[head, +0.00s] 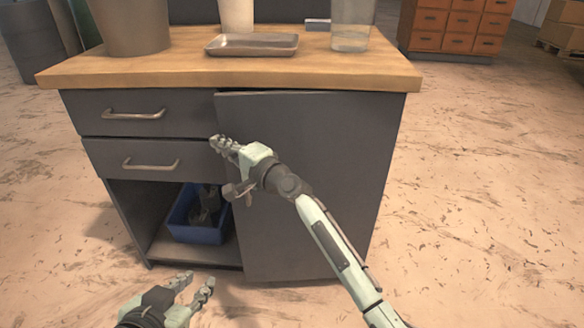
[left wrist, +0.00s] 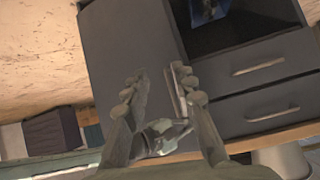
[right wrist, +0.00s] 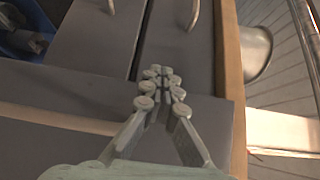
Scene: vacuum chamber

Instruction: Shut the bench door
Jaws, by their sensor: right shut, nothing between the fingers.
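The bench door (head: 310,170) is the plain dark grey panel on the right of the bench. Its free left edge stands slightly out from the bench front, so it looks a little ajar. The door also shows in the left wrist view (left wrist: 125,40). My right gripper (head: 218,143) is shut and empty at the door's upper left edge, by the lower drawer; whether it touches is unclear. Its closed fingertips show in the right wrist view (right wrist: 160,73). My left gripper (head: 200,281) is open and empty, low in front of the bench, left of the door's bottom corner.
Two drawers with handles (head: 135,114) sit left of the door, above an open compartment holding a blue bin (head: 190,232). The wooden top (head: 330,72) bears a metal tray (head: 252,45) and several containers. The floor right of the bench is clear.

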